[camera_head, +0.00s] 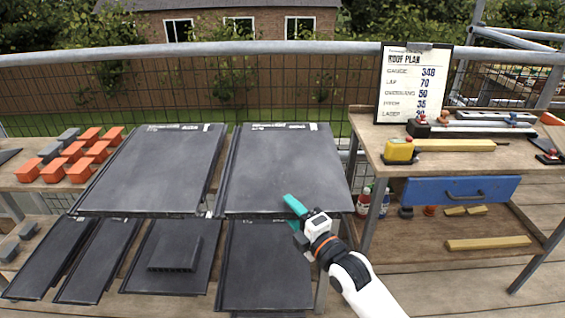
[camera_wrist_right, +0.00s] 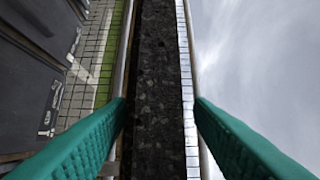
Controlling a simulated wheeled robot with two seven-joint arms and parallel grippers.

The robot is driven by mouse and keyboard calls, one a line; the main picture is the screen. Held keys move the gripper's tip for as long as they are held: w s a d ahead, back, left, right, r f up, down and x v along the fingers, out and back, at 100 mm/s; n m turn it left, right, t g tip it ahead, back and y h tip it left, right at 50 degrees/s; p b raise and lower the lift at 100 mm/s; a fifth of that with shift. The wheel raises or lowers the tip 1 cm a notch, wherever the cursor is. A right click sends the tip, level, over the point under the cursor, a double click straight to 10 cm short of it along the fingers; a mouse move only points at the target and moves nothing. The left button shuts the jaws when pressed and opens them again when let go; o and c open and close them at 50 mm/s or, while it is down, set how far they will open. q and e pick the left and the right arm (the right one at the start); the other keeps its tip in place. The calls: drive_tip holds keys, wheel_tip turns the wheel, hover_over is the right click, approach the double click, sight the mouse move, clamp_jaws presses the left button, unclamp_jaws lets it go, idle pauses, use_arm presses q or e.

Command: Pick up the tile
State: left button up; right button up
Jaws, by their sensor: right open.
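Two large dark grey tiles lie side by side on the stand, a left one (camera_head: 155,168) and a right one (camera_head: 285,165). My right gripper (camera_head: 292,204) has teal fingers and is at the near edge of the right large tile. In the right wrist view, the open fingers (camera_wrist_right: 160,102) stand on either side of a dark speckled edge (camera_wrist_right: 157,60), which looks like the tile's edge. Gaps show beside it, and I cannot tell whether either finger touches it. My left gripper is not in view.
Smaller dark tiles (camera_head: 265,268) lie lower in front, one with a dark block (camera_head: 175,252) on it. Orange and grey pieces (camera_head: 82,155) sit on the left bench. A right workbench (camera_head: 440,175) holds tools and a roof plan board (camera_head: 412,82). A rail (camera_head: 250,47) runs behind.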

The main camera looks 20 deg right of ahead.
drive_tip(key=x, duration=0.2)
drive_tip(key=shift+w+a, duration=0.15)
drive_tip(key=shift+w, duration=0.15)
clamp_jaws()
drive_tip(key=shift+f, duration=0.1)
idle(1.0)
drive_tip(key=shift+r, duration=0.2)
